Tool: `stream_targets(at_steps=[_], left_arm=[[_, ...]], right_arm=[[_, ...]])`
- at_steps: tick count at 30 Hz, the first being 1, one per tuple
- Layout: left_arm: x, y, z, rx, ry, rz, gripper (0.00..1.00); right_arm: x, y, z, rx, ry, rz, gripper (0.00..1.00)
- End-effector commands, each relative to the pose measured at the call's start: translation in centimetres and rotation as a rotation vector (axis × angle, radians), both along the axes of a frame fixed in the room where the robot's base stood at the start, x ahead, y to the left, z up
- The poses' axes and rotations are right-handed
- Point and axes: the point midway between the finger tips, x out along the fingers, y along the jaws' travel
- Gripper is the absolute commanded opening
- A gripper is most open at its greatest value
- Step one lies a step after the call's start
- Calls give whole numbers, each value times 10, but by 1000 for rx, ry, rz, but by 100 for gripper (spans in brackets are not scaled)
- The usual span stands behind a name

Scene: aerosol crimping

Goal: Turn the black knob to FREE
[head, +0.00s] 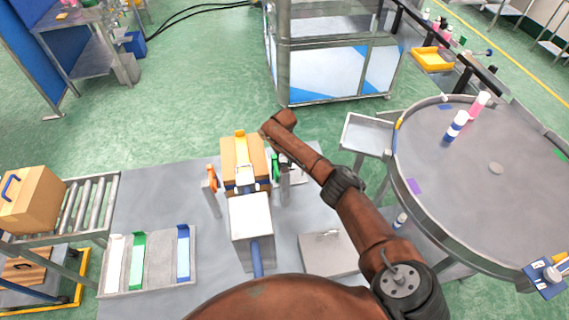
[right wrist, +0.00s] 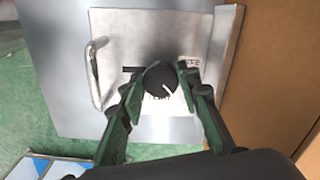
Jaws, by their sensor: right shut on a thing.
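The black knob (right wrist: 160,79) is round and sits on a light metal panel (right wrist: 112,22) in the right wrist view. A short white mark on its face points to the lower right. My right gripper (right wrist: 158,76) has its green-padded fingers on either side of the knob, shut on it. Dark lettering shows around the knob, partly covered by the fingers and too small to read surely. In the head view my right arm reaches over the bench to the middle, and I cannot make out the knob there. My left gripper is not in view.
A bent metal handle (right wrist: 93,72) stands left of the knob, and a brown board-like surface (right wrist: 275,75) rises at right. In the head view, a cardboard box (head: 28,200) sits on rollers at left, a divided tray (head: 159,262) lies on the bench, and a round table (head: 460,200) stands at right.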

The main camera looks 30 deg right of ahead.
Motion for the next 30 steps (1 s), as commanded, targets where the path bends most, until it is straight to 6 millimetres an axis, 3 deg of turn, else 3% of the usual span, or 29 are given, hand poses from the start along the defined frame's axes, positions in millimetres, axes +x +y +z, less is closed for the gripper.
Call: stream_targets(at_steps=[18, 30], left_arm=[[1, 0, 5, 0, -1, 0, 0], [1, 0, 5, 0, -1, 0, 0]], right_arm=[[2, -1, 0, 3, -2, 562, 7], [2, -1, 1, 2, -2, 775, 7]])
